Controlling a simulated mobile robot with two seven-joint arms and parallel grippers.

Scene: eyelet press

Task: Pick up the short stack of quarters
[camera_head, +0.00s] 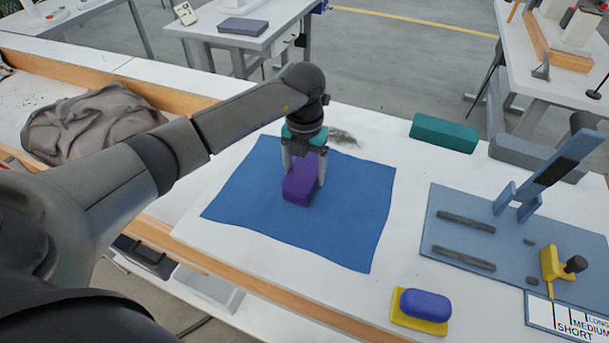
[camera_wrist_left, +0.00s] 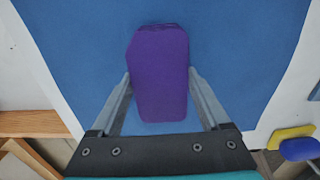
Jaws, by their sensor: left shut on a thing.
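A purple block-like stack (camera_head: 300,182), which looks like folded cloth quarters, is over the blue cloth (camera_head: 345,225) on the white table. My left gripper (camera_head: 304,184) points down with a finger on either side of the stack and is shut on it. In the left wrist view the purple stack (camera_wrist_left: 158,75) sits between the two grey fingers (camera_wrist_left: 160,95), its far end reaching beyond them. I cannot tell whether its underside touches the cloth. My right gripper is not in view.
A teal block (camera_head: 444,133) lies at the back. A blue rounded piece on a yellow pad (camera_head: 420,322) is at the front. A blue-grey board (camera_head: 450,215) with a press, dark bars and a yellow tool is at right. A grey cloth heap (camera_head: 90,125) lies left.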

